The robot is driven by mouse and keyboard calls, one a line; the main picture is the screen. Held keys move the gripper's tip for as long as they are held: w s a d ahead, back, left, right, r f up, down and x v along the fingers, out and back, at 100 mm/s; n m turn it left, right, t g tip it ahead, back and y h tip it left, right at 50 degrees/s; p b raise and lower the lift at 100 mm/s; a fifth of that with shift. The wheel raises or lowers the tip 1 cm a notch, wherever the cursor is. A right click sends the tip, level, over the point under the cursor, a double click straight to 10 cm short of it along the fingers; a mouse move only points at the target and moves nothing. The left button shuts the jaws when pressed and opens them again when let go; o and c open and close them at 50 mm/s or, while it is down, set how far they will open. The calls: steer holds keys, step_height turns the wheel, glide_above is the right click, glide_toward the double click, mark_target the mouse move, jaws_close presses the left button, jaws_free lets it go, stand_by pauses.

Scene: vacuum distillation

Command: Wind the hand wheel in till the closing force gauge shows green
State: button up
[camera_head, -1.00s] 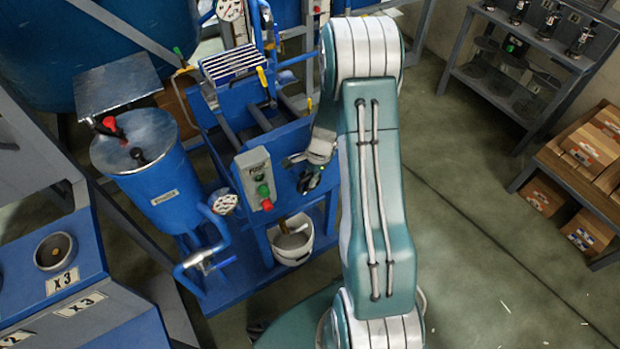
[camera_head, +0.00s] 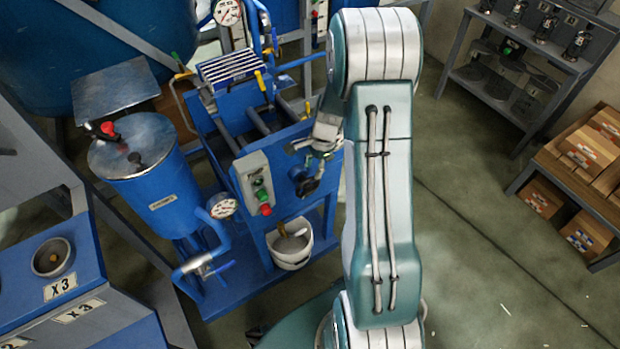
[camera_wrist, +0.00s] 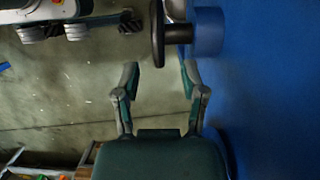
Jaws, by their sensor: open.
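The dark hand wheel (camera_wrist: 157,35) shows edge-on at the top of the wrist view, on a shaft from a blue round housing (camera_wrist: 207,33). My gripper (camera_wrist: 161,73) is open and empty. Its fingertips stand apart, with the wheel's lower rim between them at about tip height; contact cannot be told. In the head view the gripper is a small dark shape by the press's front end, hard to part from the wheel. One dial gauge (camera_head: 223,208) is on a blue pipe and another (camera_head: 227,12) is at the top; which shows closing force, and any green, cannot be told.
The blue press frame (camera_head: 228,125) carries a control box (camera_head: 258,182) with green and red buttons. A white bucket (camera_head: 290,258) stands below. A blue tank (camera_head: 150,185) is at left.

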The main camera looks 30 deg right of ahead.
steer(key=v, duration=0.5)
steer(key=shift+d+r, duration=0.1)
steer(key=shift+r, duration=0.25)
